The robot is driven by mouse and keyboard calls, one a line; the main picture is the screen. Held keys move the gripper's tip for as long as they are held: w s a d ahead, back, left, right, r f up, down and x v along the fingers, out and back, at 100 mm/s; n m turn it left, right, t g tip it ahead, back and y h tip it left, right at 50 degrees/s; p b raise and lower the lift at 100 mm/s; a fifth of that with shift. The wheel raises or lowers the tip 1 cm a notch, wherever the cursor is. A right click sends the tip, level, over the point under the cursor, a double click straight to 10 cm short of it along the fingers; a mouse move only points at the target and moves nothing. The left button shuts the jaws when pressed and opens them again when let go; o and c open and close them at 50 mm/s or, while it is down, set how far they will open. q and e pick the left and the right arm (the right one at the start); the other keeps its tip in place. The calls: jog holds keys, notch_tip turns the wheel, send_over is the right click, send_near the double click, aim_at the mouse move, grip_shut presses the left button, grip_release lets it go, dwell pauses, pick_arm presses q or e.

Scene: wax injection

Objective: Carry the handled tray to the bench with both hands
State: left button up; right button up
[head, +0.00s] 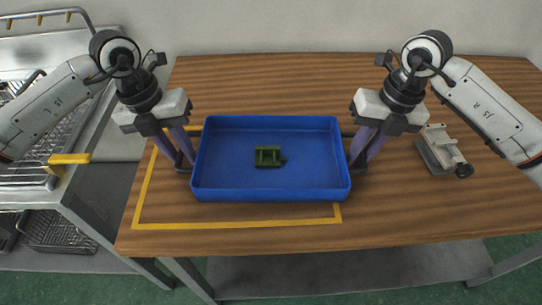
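The blue tray (215,188) sits on or just above the wooden bench (420,215), over an area outlined in yellow. A small green part (268,157) lies inside the tray near its middle. My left gripper (186,163) is at the tray's left side, its fingers pointing down at the dark handle. My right gripper (357,163) is at the tray's right side in the same way. Both grippers look closed around the handles, though the fingertips are partly hidden by the tray's ends. The tray looks level.
A grey vise-like device (441,152) stands on the bench to the right. A metal rack with wire baskets (60,228) and a yellow-handled piece (70,158) is at the left. The yellow outline (240,222) shows in front of the tray. The bench's back is clear.

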pick_arm(q)
grip_shut()
pick_arm(e)
grip_shut()
